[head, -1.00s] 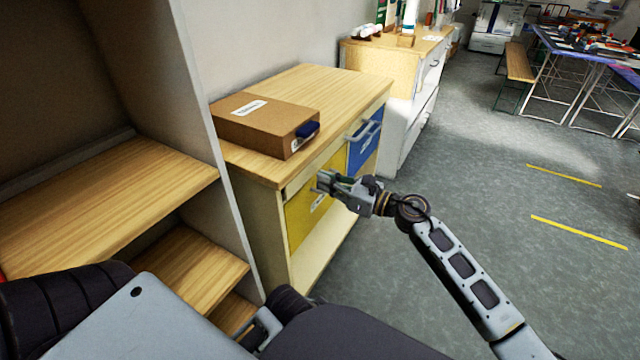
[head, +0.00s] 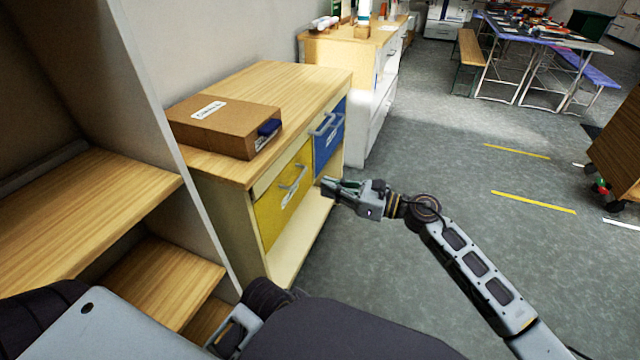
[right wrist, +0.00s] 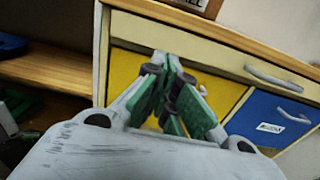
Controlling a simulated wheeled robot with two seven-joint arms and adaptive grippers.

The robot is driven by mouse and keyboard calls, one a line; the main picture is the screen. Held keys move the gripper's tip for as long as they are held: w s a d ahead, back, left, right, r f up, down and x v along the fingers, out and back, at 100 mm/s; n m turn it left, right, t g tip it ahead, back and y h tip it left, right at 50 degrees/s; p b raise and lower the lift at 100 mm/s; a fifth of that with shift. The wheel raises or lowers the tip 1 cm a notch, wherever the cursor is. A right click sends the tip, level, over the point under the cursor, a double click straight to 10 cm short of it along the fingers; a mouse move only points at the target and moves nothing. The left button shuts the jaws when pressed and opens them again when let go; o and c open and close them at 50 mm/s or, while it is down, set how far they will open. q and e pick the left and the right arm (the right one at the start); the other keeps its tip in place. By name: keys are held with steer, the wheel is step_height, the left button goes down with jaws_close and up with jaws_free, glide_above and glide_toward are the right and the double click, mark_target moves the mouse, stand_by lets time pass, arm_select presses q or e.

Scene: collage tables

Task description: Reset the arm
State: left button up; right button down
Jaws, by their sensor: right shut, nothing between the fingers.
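My right gripper (head: 331,187) is shut and empty in the head view. It hangs in the air to the right of a wooden cabinet with a yellow drawer (head: 268,222) and a blue drawer (head: 329,140). In the right wrist view the green-padded fingers of my right gripper (right wrist: 170,62) point at the cabinet front. The yellow drawer (right wrist: 127,72) shows behind them and the blue drawer (right wrist: 268,122) to their right. Both drawers look closed. My left gripper does not show.
A brown box (head: 225,127) with a white label lies on the cabinet top (head: 300,85). A wooden shelf unit (head: 75,205) stands at the left. A white cabinet (head: 372,128) stands behind. Grey floor (head: 430,165) is open to the right.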

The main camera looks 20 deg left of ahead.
steer(key=shift+d, duration=0.5)
stand_by(0.4)
